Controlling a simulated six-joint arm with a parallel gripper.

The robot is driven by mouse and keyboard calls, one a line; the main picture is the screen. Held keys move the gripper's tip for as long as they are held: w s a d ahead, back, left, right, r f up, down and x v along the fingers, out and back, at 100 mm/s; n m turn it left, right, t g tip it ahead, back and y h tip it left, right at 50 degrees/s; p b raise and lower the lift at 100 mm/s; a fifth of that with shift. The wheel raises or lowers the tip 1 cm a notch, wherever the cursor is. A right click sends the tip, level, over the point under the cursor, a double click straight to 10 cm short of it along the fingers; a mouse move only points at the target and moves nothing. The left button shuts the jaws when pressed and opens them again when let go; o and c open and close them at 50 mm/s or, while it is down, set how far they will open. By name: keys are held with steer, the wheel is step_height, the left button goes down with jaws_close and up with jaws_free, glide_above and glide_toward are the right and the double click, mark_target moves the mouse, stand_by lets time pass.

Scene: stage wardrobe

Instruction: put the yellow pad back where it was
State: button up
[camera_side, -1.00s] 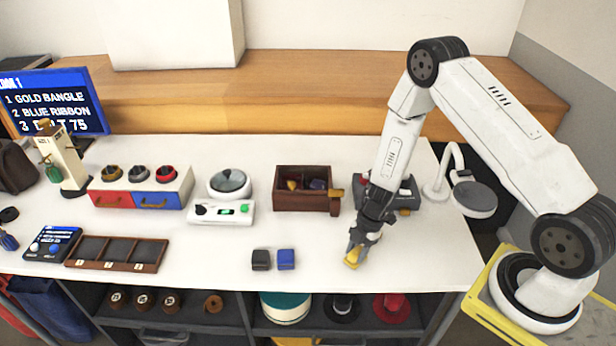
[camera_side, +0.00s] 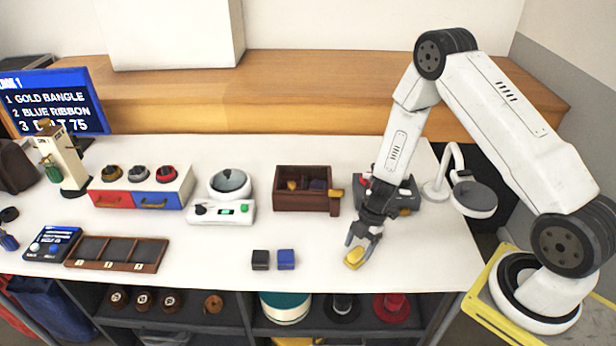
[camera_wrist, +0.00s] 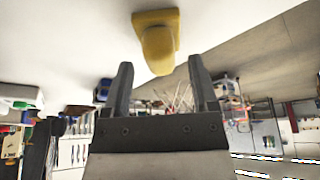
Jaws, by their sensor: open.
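The yellow pad (camera_side: 355,258) lies on the white table near its front edge, to the right of a black pad (camera_side: 261,260) and a blue pad (camera_side: 286,259). My gripper (camera_side: 360,246) is open just above the yellow pad, pointing down. In the wrist view the yellow pad (camera_wrist: 157,45) shows beyond the spread fingertips (camera_wrist: 160,75), with nothing held between them. The fingers appear apart from the pad.
A brown wooden box (camera_side: 303,203) with small items stands behind the pads. A dial device (camera_side: 222,212), a three-slot tray (camera_side: 117,254) and a lamp (camera_side: 474,198) are around. The table between the tray and the black pad is clear.

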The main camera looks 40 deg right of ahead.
steer(key=v, duration=1)
steer(key=shift+r, duration=0.2)
stand_by(0.4)
step_height(320, 180, up, 13)
steer(key=m+t+h, duration=0.5)
steer(key=m+h, duration=0.1)
steer(key=m, duration=0.8)
glide_above(359, 246)
steer(key=s+a+m+g+y, duration=0.1)
steer(key=s+a+m+g, duration=0.1)
steer(key=s+a+m, duration=0.2)
steer(key=s+r, duration=0.1)
steer(key=s, duration=0.2)
steer(key=shift+s+a, duration=0.4)
